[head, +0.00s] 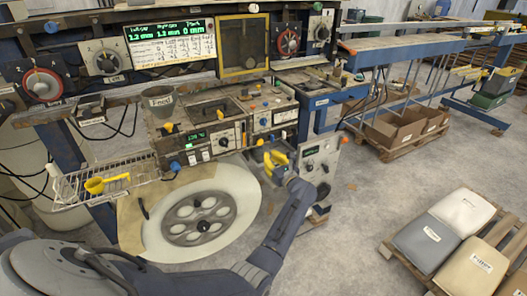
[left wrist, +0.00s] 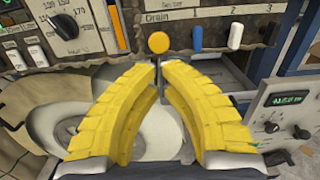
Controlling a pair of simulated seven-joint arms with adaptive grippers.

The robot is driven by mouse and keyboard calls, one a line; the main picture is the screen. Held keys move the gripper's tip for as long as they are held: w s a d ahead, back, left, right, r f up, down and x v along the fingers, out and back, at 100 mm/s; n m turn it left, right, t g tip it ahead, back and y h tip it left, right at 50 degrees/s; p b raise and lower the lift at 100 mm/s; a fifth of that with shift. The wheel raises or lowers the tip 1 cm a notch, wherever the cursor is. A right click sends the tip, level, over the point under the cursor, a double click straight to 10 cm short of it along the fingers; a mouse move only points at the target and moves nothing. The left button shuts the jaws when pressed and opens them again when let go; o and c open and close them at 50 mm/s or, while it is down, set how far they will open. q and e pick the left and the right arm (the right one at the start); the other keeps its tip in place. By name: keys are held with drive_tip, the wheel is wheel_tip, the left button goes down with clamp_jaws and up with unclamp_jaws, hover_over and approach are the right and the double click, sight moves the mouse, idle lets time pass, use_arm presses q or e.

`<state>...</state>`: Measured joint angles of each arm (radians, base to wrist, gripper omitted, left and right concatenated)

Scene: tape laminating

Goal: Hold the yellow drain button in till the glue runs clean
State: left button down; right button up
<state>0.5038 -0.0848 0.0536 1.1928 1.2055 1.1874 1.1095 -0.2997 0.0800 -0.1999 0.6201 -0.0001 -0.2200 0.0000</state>
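The round yellow drain button (left wrist: 157,42) sits on the machine's front panel under the word "Drain", left of a blue lever and a white lever. In the head view my left gripper (head: 274,160) is in front of the glue machine's lower right panel. No running glue can be made out. My right gripper is not in view.
A grey control box (head: 319,165) stands close to the right of my left gripper. A large pale roll (head: 245,190) is below left. A wire shelf (head: 105,180) holds a yellow scoop (head: 97,185). A pallet with sacks (head: 465,212) is at the right. Open floor lies between.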

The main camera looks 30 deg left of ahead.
use_arm(q)
drive_tip(key=shift+v, duration=2.9)
